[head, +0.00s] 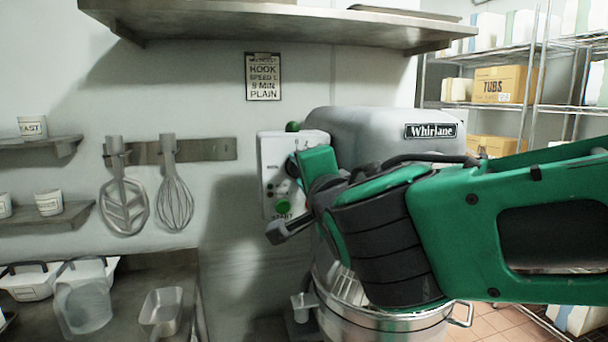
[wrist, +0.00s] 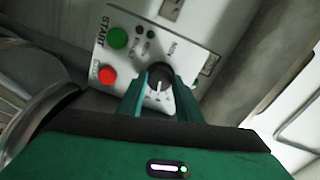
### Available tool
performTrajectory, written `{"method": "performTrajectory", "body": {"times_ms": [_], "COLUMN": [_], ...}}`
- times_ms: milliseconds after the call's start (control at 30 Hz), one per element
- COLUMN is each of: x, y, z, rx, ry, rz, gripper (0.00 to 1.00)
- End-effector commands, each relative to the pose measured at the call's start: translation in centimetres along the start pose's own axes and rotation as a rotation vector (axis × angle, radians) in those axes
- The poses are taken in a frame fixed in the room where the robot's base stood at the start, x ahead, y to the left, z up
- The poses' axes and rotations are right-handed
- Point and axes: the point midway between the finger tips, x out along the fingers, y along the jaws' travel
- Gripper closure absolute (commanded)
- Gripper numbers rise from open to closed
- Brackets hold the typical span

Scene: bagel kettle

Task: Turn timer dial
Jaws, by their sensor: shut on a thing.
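The timer dial (wrist: 159,77) is a black round knob with a white pointer mark on the mixer's white control panel (wrist: 187,38). In the wrist view my gripper (wrist: 160,84) has its two green fingers on either side of the dial, shut on it. In the head view the panel (head: 268,165) is on the mixer's left side, and my green and black arm hides the dial there. A green START button (wrist: 117,37) and a red button (wrist: 107,75) sit left of the dial in the wrist view.
The grey mixer (head: 365,130) stands behind my arm, with its steel bowl (head: 380,325) below. A sign (head: 263,77) hangs on the wall. A whisk (head: 175,195) and a flat beater (head: 125,200) hang left of the panel. A metal shelf (head: 270,25) spans above.

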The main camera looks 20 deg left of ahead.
Motion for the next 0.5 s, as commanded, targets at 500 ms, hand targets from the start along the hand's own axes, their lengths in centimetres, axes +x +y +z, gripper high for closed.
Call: {"method": "performTrajectory", "body": {"times_ms": [500], "x": [0.08], "y": [0.47], "z": [-0.5], "rx": [0.311], "ry": [0.011], "rz": [0.008], "gripper": [0.9]}}
